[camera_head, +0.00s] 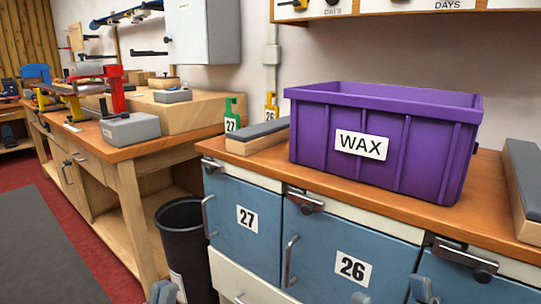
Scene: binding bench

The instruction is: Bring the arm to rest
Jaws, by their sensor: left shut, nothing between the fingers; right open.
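My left gripper (162,292) shows only as grey fingertips at the bottom edge, in front of the black bin. It is shut and empty. My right gripper (391,294) shows at the bottom edge as two grey fingertips set well apart, in front of the blue cabinet doors. It is open, with nothing seen between the tips. The rest of both grippers and both arms is out of the picture.
A purple crate (470,150) labelled WAX stands on the wooden bench top (270,168). Below are blue doors numbered 27 (230,235) and 26 (325,265) with protruding handles. A black bin (183,225) stands beside them. A second workbench (128,150) holds tools. Grey mat (45,250) lies clear.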

